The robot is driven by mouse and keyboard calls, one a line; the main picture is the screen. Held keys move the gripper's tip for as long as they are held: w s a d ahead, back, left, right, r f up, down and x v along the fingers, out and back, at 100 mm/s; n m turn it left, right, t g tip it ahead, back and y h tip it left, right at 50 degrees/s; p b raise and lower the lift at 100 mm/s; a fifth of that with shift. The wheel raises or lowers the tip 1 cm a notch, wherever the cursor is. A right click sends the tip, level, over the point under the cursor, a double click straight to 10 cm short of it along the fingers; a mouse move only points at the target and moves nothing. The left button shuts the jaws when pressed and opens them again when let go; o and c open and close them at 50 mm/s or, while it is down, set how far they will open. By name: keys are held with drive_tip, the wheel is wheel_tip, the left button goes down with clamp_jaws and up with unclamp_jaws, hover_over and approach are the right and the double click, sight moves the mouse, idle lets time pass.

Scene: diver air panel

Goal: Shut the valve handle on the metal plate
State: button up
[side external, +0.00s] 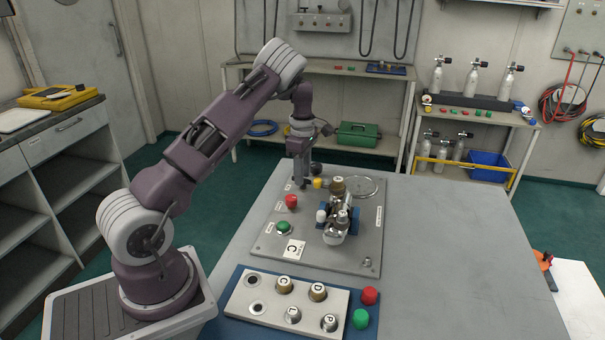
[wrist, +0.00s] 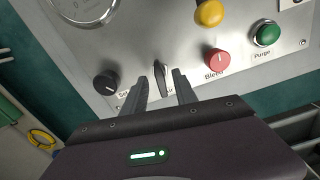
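The metal plate (side external: 275,258) lies on the grey table, with knobs, a round gauge and fittings on it. In the wrist view the plate (wrist: 165,30) fills the upper part. A small dark valve handle (wrist: 161,76) sits near the plate's edge, its long side running roughly along my fingers. My gripper (wrist: 160,76) is open, one finger on each side of the handle, with gaps showing; I see no clear contact. In the side view my gripper (side external: 299,184) is down at the plate's far left corner and hides the handle.
Near the handle are a black knob (wrist: 106,82), a red knob (wrist: 217,60), a yellow knob (wrist: 209,13) and a green button (wrist: 265,33). Metal fittings (side external: 338,218) rise mid-plate. A blue-based tray (side external: 272,296) lies in front. The table's right side is clear.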

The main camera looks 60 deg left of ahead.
drive_tip(key=shift+f, duration=0.15)
clamp_jaws()
